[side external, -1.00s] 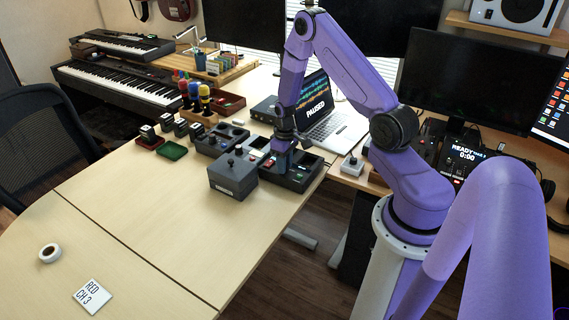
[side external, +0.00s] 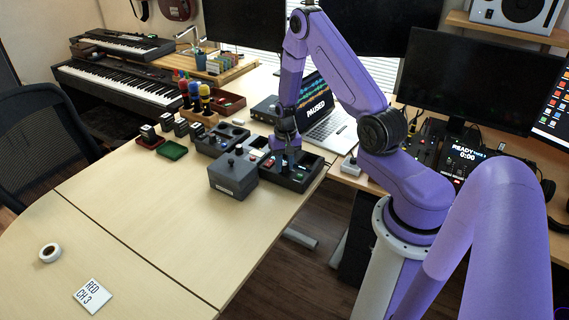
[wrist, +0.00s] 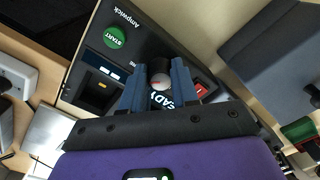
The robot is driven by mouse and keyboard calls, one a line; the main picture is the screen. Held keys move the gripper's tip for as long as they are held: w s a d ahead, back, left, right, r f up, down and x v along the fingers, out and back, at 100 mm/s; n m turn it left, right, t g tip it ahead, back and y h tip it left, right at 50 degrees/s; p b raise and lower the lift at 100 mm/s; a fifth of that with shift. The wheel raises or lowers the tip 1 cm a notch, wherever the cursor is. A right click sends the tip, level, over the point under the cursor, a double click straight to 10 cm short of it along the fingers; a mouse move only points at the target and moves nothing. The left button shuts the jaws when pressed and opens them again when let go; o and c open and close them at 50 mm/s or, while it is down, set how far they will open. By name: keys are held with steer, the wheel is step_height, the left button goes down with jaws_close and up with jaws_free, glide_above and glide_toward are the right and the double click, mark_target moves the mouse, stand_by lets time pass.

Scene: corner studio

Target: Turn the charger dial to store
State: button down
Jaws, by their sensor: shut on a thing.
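The charger is a dark box marked Ampwick (wrist: 112,42) in the wrist view, with a green START button, a red switch and a small display reading "READY", partly hidden. Its grey dial (wrist: 162,82) has a red mark and sits between my fingertips. My gripper (wrist: 159,76) is shut on the dial, one blue-grey finger on each side. In the side external view the charger (side external: 300,182) stands near the table's right edge, with my gripper (side external: 289,152) down at its top. The dial's setting marks are too small or hidden to read.
A grey box with a knob (side external: 233,175) stands just left of the charger. A laptop (side external: 318,108) reading PAUSED is behind. Small battery-like blocks and trays (side external: 172,149) lie to the left. The table front is clear except for a tape roll (side external: 50,252) and a card (side external: 92,295).

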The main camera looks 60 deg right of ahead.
mark_target(286, 164)
stand_by(0.5)
steer(key=c, duration=0.8)
jaws_free()
steer(key=shift+c, duration=0.2)
step_height(286, 164, up, 18)
steer(key=shift+s+d+f, duration=0.15)
steer(key=shift+d+f, duration=0.05)
steer(key=shift+f, duration=0.05)
steer(key=s+a+r+n, duration=0.3)
steer(key=a+n, duration=0.2)
steer(key=a, duration=0.4)
steer(key=s+a+r+n, duration=0.2)
steer(key=s+a+n, duration=0.15)
steer(key=a, duration=0.65)
steer(key=s+a+r+n, duration=0.1)
steer(key=s+a+n, duration=0.2)
steer(key=s+n, duration=0.3)
steer(key=s+a+r+n, duration=0.1)
steer(key=s+a+n, duration=0.2)
steer(key=s, duration=1)
steer(key=n, duration=0.3)
steer(key=shift+a+r, duration=0.3)
steer(key=shift+r, duration=0.05)
